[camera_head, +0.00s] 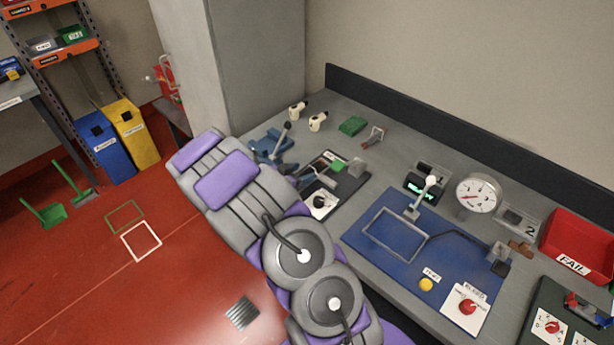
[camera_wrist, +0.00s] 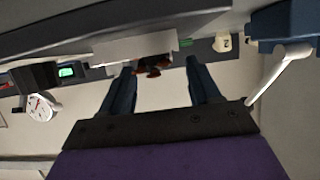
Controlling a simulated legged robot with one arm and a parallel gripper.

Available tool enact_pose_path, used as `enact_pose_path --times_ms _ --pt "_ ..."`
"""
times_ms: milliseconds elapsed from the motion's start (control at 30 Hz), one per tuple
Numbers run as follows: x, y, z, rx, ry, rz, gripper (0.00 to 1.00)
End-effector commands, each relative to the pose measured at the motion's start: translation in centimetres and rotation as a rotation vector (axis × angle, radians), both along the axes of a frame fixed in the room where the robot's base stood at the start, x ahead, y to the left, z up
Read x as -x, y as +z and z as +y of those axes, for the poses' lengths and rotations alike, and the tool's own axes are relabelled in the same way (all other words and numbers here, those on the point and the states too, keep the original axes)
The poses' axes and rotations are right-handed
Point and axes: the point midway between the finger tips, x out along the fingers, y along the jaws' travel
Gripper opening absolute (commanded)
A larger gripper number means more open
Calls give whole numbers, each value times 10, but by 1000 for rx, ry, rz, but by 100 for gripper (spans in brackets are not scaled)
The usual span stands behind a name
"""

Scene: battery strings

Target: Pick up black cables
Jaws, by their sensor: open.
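In the wrist view my gripper (camera_wrist: 160,65) shows two dark blue fingers, spread apart with nothing held between them. A small dark brown-red object (camera_wrist: 152,67) shows in the gap, beyond the fingertips; I cannot tell what it is. No loose black cable is clear in either view. In the head view a thin dark line (camera_head: 455,234) crosses the blue mat (camera_head: 385,262) from a grey wire frame toward a small block; I cannot tell whether it is a cable.
The grey bench carries a dial gauge (camera_head: 478,194), a red FAIL bin (camera_head: 580,246), a blue vise-like tool (camera_head: 268,146) and a dark board with a knob (camera_head: 352,182). A wall runs behind. Blue (camera_head: 108,148) and yellow (camera_head: 134,137) bins stand left; red floor is mostly open.

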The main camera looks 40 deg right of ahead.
Motion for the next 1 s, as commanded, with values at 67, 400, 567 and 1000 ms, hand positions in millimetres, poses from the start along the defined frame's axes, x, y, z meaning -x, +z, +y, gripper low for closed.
enact_pose_path --times_ms 67,400,567,1000 --pt "0 -3 -6 0 0 -1 62" --pt "-1 -3 -8 -1 2 -1 61" --pt "-1 -4 -8 -1 2 -1 45" --pt "-1 -4 -8 -1 2 -1 3"
